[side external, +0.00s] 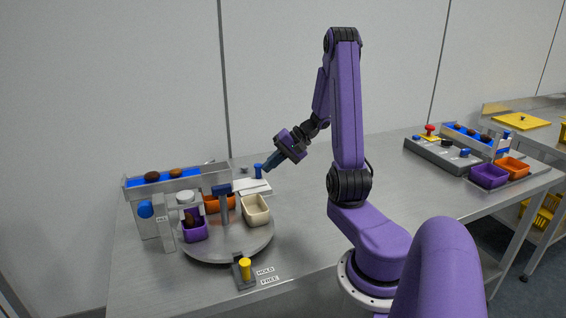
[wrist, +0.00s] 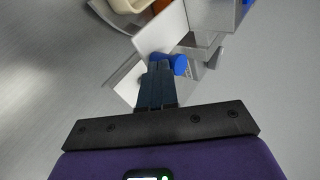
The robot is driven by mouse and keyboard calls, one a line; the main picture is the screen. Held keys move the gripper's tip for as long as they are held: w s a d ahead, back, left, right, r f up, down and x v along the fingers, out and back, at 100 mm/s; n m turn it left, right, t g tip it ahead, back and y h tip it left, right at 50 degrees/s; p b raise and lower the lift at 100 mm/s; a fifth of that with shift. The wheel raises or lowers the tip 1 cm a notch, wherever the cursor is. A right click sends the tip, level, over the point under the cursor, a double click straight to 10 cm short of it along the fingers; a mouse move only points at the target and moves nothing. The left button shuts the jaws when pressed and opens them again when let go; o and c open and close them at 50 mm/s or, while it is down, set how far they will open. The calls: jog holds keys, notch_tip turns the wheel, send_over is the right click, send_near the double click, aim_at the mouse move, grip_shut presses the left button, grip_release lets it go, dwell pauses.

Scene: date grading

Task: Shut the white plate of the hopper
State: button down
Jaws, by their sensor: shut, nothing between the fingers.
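The white plate (side external: 252,187) lies flat behind the turntable, beside the far end of the blue-floored trough. A blue upright knob (side external: 258,170) stands at it. In the wrist view a white plate (wrist: 163,30) lies at a slant ahead of the fingers, with the blue knob (wrist: 180,64) at its near side. My gripper (side external: 268,167) points down and to the left just right of the knob. Its fingers (wrist: 157,68) are together with nothing between them, beside the knob; whether they touch it I cannot tell. The fingers hide part of the plate's base.
The grey trough (side external: 216,174) carries dark dates. The round turntable (side external: 228,252) holds orange, purple (side external: 194,232) and cream (side external: 256,210) bins. A yellow lever (side external: 245,268) stands at the front by HOLD and FREE labels. Table to the right of my gripper is clear.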

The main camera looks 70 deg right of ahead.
aim_at(256, 181)
jog(key=w+a, duration=0.3)
jog(key=shift+w+a, duration=0.2)
jog(key=shift+a, duration=0.1)
jog(key=s+d+f+v, duration=0.1)
jog(key=s+f+v, duration=0.1)
jog(key=v, duration=1.1)
jog(key=w+a+f+n+g+y, duration=0.15)
jog(key=a+n+g, duration=0.75)
jog(key=a, duration=1.1)
jog(key=s+a+n+t+h, duration=0.1)
jog(key=s+a+n+h, duration=0.4)
jog(key=s+a+n, duration=0.8)
jog(key=s+n, duration=0.1)
jog(key=n, duration=0.1)
jog(key=shift+a+f+n+h, duration=0.25)
jog(key=shift+f+n+h, duration=0.05)
jog(key=shift+f+h, duration=0.1)
